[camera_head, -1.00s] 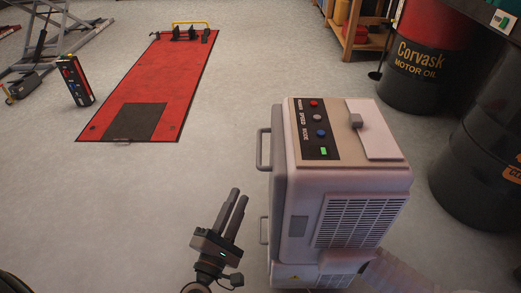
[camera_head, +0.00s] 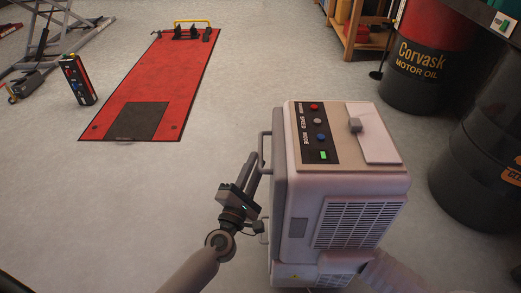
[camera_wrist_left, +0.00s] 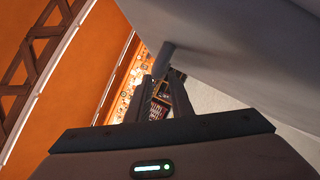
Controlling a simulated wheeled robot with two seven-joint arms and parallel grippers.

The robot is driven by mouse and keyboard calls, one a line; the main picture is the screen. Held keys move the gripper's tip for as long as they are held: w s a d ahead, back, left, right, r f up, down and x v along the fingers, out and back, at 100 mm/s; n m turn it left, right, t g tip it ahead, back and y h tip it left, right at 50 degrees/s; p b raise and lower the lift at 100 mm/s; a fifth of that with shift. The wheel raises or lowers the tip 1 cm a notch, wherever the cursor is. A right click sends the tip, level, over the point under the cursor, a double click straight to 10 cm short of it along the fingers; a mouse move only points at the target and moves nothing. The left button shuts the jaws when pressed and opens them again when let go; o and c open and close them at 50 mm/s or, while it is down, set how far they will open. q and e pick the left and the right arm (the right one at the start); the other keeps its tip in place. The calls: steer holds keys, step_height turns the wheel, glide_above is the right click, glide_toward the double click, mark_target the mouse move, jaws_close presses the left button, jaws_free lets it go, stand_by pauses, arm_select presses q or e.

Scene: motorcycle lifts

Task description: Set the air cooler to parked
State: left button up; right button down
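The air cooler (camera_head: 296,200) is a pale upright box with a vent grille on its front. Its top has a dark panel (camera_head: 318,133) with red, white and blue buttons and a lit green indicator (camera_head: 323,155). A bar handle (camera_head: 262,141) sticks out from its left side. My left gripper (camera_head: 252,163) is at this upper handle, fingers pointing up toward it. In the left wrist view the fingers (camera_wrist_left: 164,88) are apart, with a grey bar (camera_wrist_left: 164,60) at their tips. I cannot tell whether they touch it. My right gripper is not in view.
Dark drums (camera_head: 425,70) stand close on the right. The floor left of the cooler is clear.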

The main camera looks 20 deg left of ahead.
mark_target(261, 150)
arm_select(q)
steer(key=shift+x, duration=2.4)
jaws_close()
